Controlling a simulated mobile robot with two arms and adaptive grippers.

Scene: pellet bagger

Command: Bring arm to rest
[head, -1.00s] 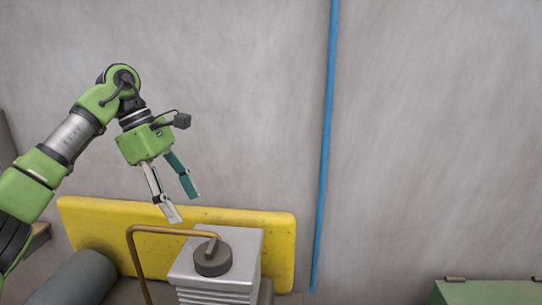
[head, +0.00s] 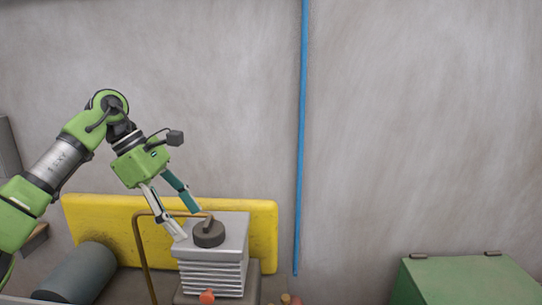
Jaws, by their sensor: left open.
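My left gripper (head: 190,224) comes in from the left in the head view. Its two fingers are apart with nothing between them, and it points down and to the right. Its fingertips appear close to a dark round knob (head: 209,234) on top of a silver finned box (head: 213,274); I cannot tell whether they touch it. My right gripper is not in view.
A yellow panel (head: 260,235) stands behind the finned box, with a bent brass pipe (head: 140,245) beside it. A grey cylinder (head: 78,273) lies at lower left. A green box (head: 465,280) is at lower right. A blue pipe (head: 300,140) runs down the bare wall.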

